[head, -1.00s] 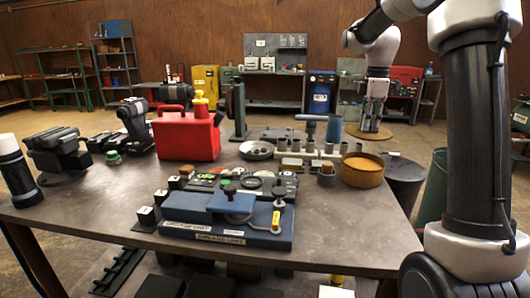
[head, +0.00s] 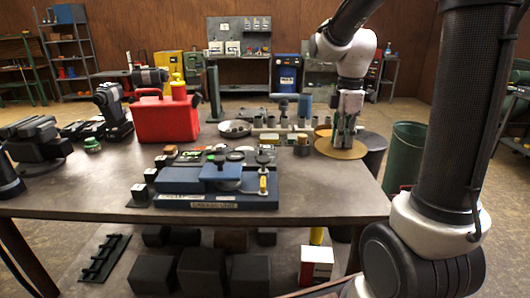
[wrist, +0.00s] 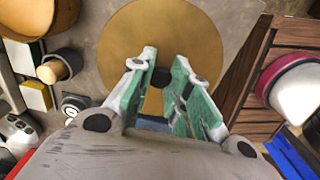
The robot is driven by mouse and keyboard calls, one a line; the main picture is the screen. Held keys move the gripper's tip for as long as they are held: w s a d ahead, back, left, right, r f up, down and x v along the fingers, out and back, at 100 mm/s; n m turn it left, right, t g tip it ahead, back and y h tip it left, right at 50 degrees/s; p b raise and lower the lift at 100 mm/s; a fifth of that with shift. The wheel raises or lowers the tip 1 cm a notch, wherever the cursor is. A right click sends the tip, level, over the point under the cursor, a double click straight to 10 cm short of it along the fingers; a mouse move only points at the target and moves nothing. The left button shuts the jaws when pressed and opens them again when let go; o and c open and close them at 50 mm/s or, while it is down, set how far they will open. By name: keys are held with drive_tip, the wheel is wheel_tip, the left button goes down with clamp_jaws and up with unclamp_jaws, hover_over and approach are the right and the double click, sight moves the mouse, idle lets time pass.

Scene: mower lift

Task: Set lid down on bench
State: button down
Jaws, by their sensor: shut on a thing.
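The lid is a flat golden-brown disc (head: 341,149) with a dark knob (wrist: 160,77). In the head view it appears level over the back right part of the bench (head: 325,190). My gripper (head: 344,143) points down at it from above. In the wrist view the lid (wrist: 205,45) lies across the fingertips of my gripper (wrist: 160,80), which are shut around the knob. I cannot tell whether the lid's underside touches the bench or hangs just above it.
A brown-rimmed pot (wrist: 25,18) and a small corked jar (wrist: 58,68) stand left of the lid. The blue lift unit (head: 215,188) is on the bench front. A red can (head: 167,118) stands further left. The front right of the bench is clear.

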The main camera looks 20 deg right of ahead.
wheel_tip(320, 180, down, 10)
idle(0.5)
drive_tip(key=c, duration=1.3)
unclamp_jaws()
drive_tip(key=shift+f, duration=0.15)
drive_tip(key=shift+c, duration=0.2)
wheel_tip(320, 180, up, 12)
drive_tip(key=shift+f, duration=0.15)
drive_tip(key=shift+s+r, duration=0.1)
drive_tip(key=shift+r, duration=0.25)
drive_tip(key=s+a+r+m+t, duration=0.1)
drive_tip(key=s+m+t, duration=0.1)
drive_tip(key=s+m, duration=0.5)
drive_tip(key=s+a+r+m+t, duration=0.2)
drive_tip(key=s+m, duration=0.5)
drive_tip(key=s, duration=0.3)
drive_tip(key=shift+s+a+r+m, duration=0.2)
drive_tip(key=shift+s+a+m, duration=0.05)
drive_tip(key=shift+s+m, duration=0.15)
